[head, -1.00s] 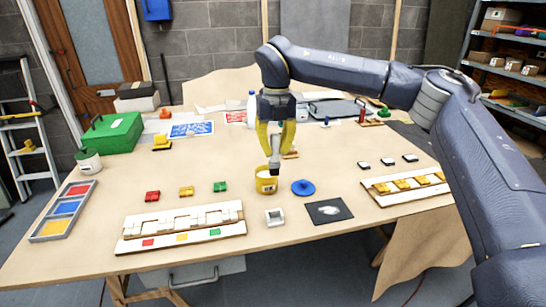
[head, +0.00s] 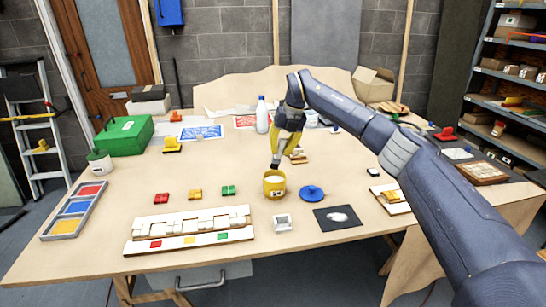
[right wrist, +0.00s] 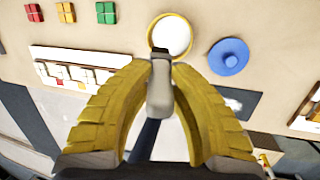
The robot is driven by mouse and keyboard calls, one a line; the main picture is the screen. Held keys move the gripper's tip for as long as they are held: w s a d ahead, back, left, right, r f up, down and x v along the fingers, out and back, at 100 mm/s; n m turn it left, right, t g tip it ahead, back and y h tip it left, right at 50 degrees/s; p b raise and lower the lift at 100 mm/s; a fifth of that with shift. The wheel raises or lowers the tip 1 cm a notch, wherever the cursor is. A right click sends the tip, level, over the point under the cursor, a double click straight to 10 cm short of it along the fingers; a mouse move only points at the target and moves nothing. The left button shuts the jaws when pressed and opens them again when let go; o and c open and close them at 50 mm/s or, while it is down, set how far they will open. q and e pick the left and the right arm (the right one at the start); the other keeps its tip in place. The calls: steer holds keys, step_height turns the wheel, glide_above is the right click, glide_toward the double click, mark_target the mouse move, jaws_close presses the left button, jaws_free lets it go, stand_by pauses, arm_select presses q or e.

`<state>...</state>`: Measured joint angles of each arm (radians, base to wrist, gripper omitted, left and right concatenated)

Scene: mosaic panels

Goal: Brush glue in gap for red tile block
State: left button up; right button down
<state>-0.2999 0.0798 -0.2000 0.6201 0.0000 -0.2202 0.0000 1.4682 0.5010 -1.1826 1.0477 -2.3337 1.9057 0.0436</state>
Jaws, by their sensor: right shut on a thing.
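My right gripper (head: 280,148) is shut on a brush (right wrist: 160,88), which points down. The brush's dark tip is at the rim of the open yellow glue pot (head: 274,190); I cannot tell whether it touches the white glue (right wrist: 174,36). The red tile block (head: 161,198) lies on the table left of the pot, beside a yellow block (head: 194,195) and a green block (head: 228,190). The white mosaic panel (head: 182,248) lies in front of them, with a row of pale pieces and gaps and red, yellow and green marks. My left gripper is not in view.
A blue lid (head: 312,193) lies right of the pot. A small white open holder (head: 283,222) and a dark mat (head: 338,218) lie in front. A three-colour tray (head: 75,207) is at the left. A white bottle (head: 262,115) stands behind. The table between pot and blocks is clear.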

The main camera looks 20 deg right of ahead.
steer(key=shift+w+d, duration=0.4)
steer(key=shift+d, duration=0.05)
steer(key=shift+w+d+n+y, duration=0.15)
steer(key=shift+w+n+y, duration=0.15)
steer(key=shift+y, duration=0.1)
steer(key=shift+s+f, duration=0.1)
steer(key=shift+f, duration=2.8)
steer(key=shift+f, duration=0.65)
steer(key=shift+r, duration=3.55)
